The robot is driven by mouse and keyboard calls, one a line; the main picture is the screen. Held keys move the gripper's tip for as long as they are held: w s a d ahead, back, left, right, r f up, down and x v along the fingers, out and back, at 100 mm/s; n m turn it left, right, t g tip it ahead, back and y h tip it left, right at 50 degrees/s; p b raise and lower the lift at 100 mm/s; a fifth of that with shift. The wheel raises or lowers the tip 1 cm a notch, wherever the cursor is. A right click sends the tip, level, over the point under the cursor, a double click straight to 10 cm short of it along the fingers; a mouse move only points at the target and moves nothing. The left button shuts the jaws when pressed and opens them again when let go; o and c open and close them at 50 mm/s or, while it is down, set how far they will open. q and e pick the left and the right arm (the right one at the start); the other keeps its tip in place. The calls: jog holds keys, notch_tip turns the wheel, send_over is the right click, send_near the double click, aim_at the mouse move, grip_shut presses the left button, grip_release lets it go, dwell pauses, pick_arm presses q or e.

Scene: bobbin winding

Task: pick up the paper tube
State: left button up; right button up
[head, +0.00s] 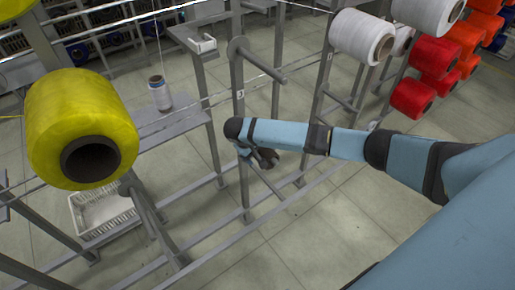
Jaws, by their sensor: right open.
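I see no bare paper tube that I can make out for certain. My right gripper (264,158) is at the end of the blue arm near the middle, small and partly hidden by the wrist. It is open, and I see nothing held in it. It is beside a grey frame post, clearly apart from the small tube. My left gripper is not in view.
A big yellow yarn bobbin (80,125) hangs at the left. A grey frame with an empty peg (262,64) stands close to my right arm. White (362,37) and red (434,57) bobbins are at the upper right. A white crate (103,209) sits low left. Floor is clear at lower middle.

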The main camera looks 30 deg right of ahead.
jog(key=x, duration=0.3)
jog(key=shift+w+d+f, duration=0.1)
jog(key=shift+d+f, duration=0.05)
jog(key=shift+f, duration=0.2)
jog(key=c, duration=1)
jog(key=shift+r, duration=0.1)
